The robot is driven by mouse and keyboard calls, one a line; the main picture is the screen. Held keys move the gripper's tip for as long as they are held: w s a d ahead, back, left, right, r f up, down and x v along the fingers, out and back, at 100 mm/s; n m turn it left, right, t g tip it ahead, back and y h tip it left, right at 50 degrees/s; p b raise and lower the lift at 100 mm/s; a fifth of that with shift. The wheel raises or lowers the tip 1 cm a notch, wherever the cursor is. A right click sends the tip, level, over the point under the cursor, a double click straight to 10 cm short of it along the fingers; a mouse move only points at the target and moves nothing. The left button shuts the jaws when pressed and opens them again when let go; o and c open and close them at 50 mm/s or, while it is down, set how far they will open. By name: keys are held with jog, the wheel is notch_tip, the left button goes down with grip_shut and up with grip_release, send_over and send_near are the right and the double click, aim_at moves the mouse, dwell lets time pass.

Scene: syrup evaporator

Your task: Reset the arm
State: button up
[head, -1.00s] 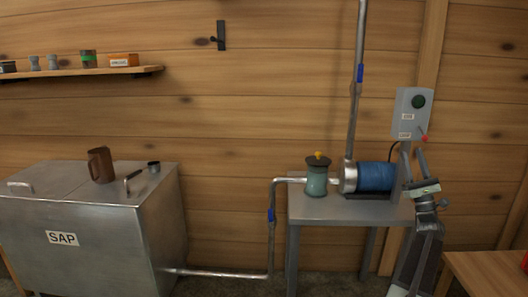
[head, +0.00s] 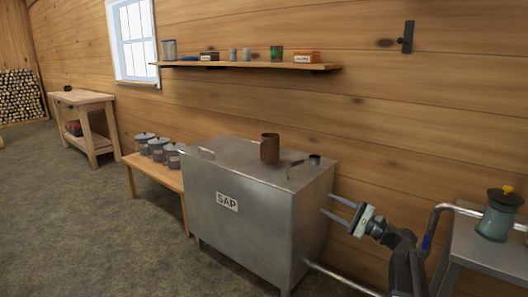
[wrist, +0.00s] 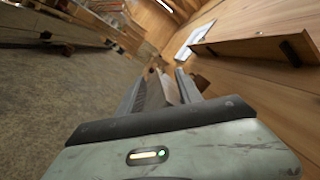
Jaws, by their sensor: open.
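My gripper (head: 328,204) is at the lower right of the head view, beside the right side of the metal SAP tank (head: 232,235). Its two fingers are apart and point left towards the tank. Nothing shows between them. Whether they touch the tank cannot be told from this view. In the wrist view the open fingers (wrist: 160,76) point away into the room. My arm comes up from the lower right edge of the head view.
A green jar (head: 497,215) stands on the metal stand at right. A low bench (head: 160,177) holds lidded pots. A wall shelf (head: 250,66) is above. Floor (head: 75,220) is clear at left.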

jog(key=s+a+f+n+g+h, duration=0.2)
jog(key=s+a+f+n+g, duration=0.25)
jog(key=a+f, duration=0.55)
jog(key=s+a+f+n+g+h, duration=0.4)
jog(key=a+f, duration=0.3)
jog(key=a, duration=0.6)
jog(key=s+d+f+n+g+h, duration=0.1)
jog(key=s+f+n+g+h, duration=0.2)
jog(key=s+f, duration=0.4)
jog(key=s+d+f+n+h, duration=0.2)
jog(key=d+h, duration=0.2)
jog(key=d, duration=0.3)
jog(key=s+d+f+n+h, duration=0.2)
jog(key=s+d+h, duration=0.1)
jog(key=d, duration=0.4)
notch_tip(320, 180, up, 32)
jog(key=a+p, duration=0.1)
jog(key=p, duration=3.1)
jog(key=shift+w+r+g+p, duration=0.15)
jog(key=shift+r+g+p, duration=0.1)
jog(key=shift+g+p, duration=0.2)
jog(key=shift+c, duration=0.6)
